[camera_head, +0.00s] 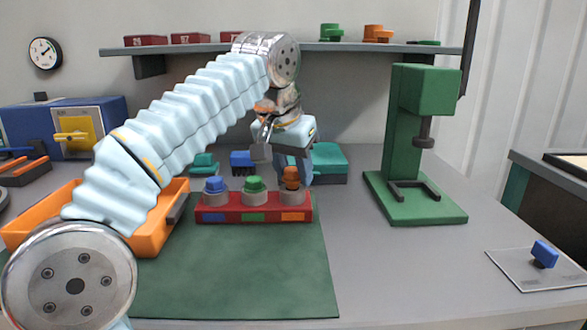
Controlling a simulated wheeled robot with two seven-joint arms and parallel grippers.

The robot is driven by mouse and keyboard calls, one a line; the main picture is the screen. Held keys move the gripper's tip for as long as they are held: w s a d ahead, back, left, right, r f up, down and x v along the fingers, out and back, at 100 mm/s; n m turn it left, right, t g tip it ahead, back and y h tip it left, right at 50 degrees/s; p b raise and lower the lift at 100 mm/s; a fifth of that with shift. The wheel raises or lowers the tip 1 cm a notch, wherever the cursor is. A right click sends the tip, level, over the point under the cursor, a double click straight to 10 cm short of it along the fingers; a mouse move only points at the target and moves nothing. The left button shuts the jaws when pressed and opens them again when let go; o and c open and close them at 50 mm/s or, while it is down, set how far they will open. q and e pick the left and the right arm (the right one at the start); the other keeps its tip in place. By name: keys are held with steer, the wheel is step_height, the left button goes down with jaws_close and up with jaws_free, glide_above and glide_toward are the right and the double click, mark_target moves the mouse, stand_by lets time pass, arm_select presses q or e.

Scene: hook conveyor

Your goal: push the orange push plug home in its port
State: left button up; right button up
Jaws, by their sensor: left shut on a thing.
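The red port block (233,201) sits on the green mat, with three grey ports in a row and blue, green and orange labels on its front. The orange push plug (291,174) is upright at the right-hand port (292,196) and stands taller than the blue plug (215,184) and the green plug (254,183) in the other two. My left gripper (291,176) reaches down from above and behind and is shut on the orange plug. Part of its fingers is hidden behind the plug. My right gripper is out of view.
An orange bin (155,228) stands left of the block, under my left arm. A green press (415,205) stands to the right. Teal and blue parts lie behind the block. The green mat (240,275) in front is clear. A grey plate (520,278) with a blue piece is at right.

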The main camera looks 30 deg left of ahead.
mark_target(294, 168)
arm_select(q)
steer(key=shift+f, duration=0.15)
steer(key=o, duration=1.1)
steer(key=p+v, duration=0.2)
steer(key=v, duration=0.4)
steer(key=shift+v, duration=3)
